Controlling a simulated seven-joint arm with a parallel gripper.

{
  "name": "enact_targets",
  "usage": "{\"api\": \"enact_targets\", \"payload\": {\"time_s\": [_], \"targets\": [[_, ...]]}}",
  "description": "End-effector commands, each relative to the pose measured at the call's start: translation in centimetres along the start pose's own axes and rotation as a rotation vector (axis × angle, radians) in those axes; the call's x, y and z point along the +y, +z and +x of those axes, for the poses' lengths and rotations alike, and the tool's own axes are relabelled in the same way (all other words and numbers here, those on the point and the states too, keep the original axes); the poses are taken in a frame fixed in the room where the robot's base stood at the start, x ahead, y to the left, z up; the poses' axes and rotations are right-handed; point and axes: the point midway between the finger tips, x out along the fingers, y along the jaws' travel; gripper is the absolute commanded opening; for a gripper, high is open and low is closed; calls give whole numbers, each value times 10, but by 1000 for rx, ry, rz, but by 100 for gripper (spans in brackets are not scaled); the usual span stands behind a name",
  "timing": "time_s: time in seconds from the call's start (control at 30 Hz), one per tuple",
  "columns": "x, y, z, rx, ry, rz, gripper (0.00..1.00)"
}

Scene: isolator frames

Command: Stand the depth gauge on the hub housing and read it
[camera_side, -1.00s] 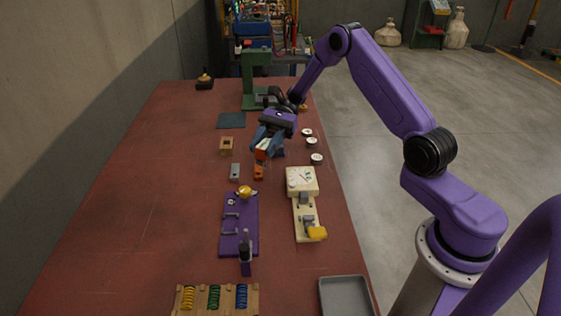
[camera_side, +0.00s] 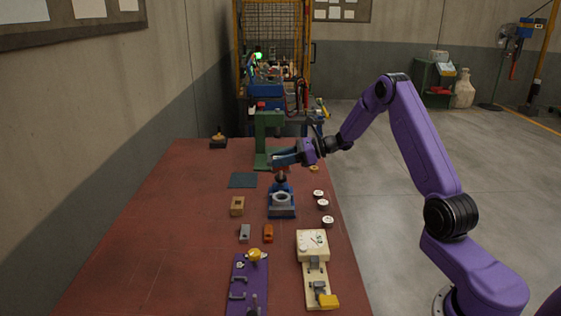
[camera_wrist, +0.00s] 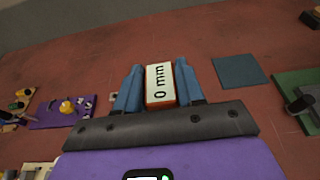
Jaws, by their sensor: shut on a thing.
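My gripper (camera_side: 284,161) is shut on the depth gauge. In the wrist view the gauge (camera_wrist: 160,94) sits between the two blue fingers, with a white face reading "0 mm" and an orange edge. In the side view only a small orange-brown part of the gauge (camera_side: 282,174) shows below the fingers. The hub housing (camera_side: 282,211), a blue block with a grey ring, stands on the table just below and nearer the camera. I cannot tell whether the gauge touches it. The housing is hidden in the wrist view.
A green press-like stand (camera_side: 262,143) is close behind my gripper. A dark mat (camera_side: 243,180) and a tan block (camera_side: 237,206) lie to the left. Several white-topped round pieces (camera_side: 323,204) line the right edge. An orange block (camera_side: 268,233) and cream fixture (camera_side: 313,243) are nearer.

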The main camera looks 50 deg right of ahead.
Motion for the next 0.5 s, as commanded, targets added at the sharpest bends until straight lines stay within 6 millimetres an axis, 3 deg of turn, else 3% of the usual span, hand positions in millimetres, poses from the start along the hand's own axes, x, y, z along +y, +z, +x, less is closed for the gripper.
{"api": "enact_targets", "payload": {"time_s": [0.17, 0.5], "targets": [[0, -1, -2, -5, 0, -1, 2], [0, -26, 6, -5, 2, 0, 2]]}}
